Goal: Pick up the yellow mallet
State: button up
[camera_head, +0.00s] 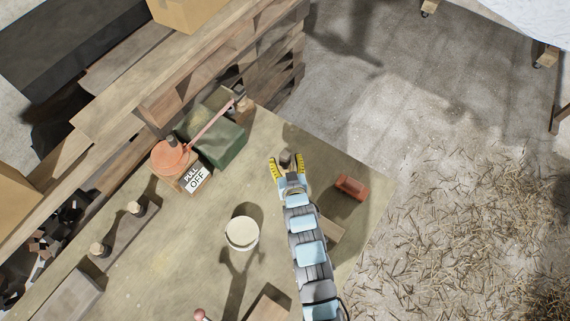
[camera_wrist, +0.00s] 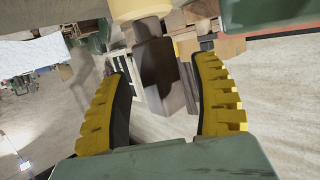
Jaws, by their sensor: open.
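My gripper (camera_head: 286,167), with yellow ridged fingers, is open above the far right part of the workbench. In the wrist view, my gripper (camera_wrist: 163,105) has a dark grey-brown square shaft (camera_wrist: 158,75) between its fingers, with gaps visible on both sides. A pale yellow rounded piece (camera_wrist: 140,9) joins the shaft at the top edge and is cut off there; together they look like the yellow mallet. In the head view only a small dark block (camera_head: 285,157) shows between the fingertips. I cannot tell whether a finger touches it.
A red-brown block (camera_head: 352,187) lies right of my gripper. A green box (camera_head: 218,137) and a red lever with a "PULL OFF" sign (camera_head: 196,179) stand left. A white round container (camera_head: 242,232) is at lower left. Timber racks line the left; open floor lies right.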

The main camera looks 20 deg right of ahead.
jog(key=shift+w+d+f, duration=0.1)
jog(key=shift+w+f, duration=0.05)
jog(key=shift+w, duration=0.35)
grip_shut()
